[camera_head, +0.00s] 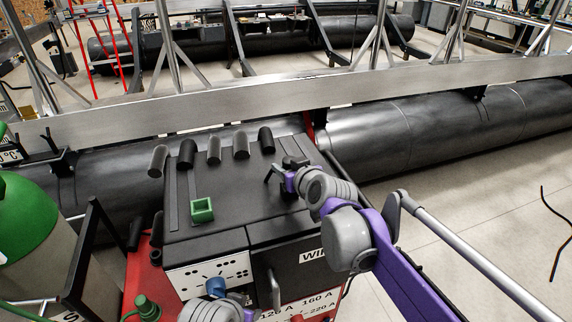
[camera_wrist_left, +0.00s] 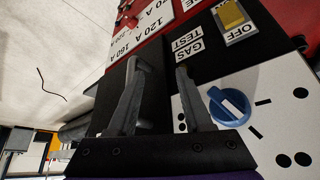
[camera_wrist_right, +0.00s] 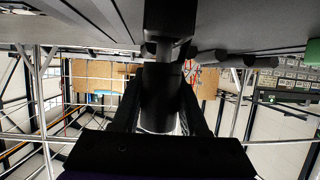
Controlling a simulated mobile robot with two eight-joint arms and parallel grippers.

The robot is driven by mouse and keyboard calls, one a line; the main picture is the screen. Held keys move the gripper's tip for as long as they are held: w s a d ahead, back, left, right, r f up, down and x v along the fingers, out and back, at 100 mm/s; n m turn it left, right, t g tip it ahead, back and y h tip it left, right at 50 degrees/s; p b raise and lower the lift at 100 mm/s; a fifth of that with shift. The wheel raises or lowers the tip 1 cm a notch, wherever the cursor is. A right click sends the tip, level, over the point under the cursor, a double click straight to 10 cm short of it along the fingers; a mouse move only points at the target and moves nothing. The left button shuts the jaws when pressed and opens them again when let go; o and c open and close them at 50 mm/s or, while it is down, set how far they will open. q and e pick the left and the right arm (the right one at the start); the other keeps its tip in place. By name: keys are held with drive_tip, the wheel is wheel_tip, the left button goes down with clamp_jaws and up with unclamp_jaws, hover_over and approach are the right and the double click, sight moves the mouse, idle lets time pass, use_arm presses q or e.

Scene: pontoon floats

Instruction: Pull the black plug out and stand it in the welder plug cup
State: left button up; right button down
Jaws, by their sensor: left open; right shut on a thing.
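My right gripper (camera_head: 281,174) is above the right part of the black welder top (camera_head: 240,212). In the right wrist view its fingers (camera_wrist_right: 160,115) are shut on the black plug (camera_wrist_right: 158,85), a dark cylinder. A short grey part shows at the plug's upper end, below a black block (camera_wrist_right: 172,18); I cannot tell whether they are still joined. A small green square cup (camera_head: 203,216), open at the top, stands on the welder top, left of the right gripper. My left gripper (camera_wrist_left: 158,75) is open and empty in front of the welder's front panel.
Several black cylinders (camera_head: 213,150) line the welder's back edge. The front panel carries a blue knob (camera_wrist_left: 230,104) and a yellow switch (camera_wrist_left: 232,15). A green gas cylinder (camera_head: 25,225) stands at left. The welder top between cup and right gripper is clear.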

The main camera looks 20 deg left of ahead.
drive_tip(key=shift+f, duration=0.95)
drive_tip(key=shift+c, duration=1.8)
unclamp_jaws()
drive_tip(key=v, duration=1.1)
drive_tip(key=shift+w+r, duration=0.1)
drive_tip(key=s+d+f+m+g+h, duration=0.2)
drive_tip(key=s+d+f+m+h, duration=0.1)
drive_tip(key=s+d+f, duration=0.7)
drive_tip(key=s+d+f+m+g+h, duration=0.3)
drive_tip(key=s+d+f, duration=0.7)
drive_tip(key=d, duration=0.7)
wheel_tip(320, 180, down, 2)
drive_tip(key=shift+s+d+f+m+h, duration=0.25)
drive_tip(key=shift+m+h, duration=0.55)
drive_tip(key=shift+h, duration=0.4)
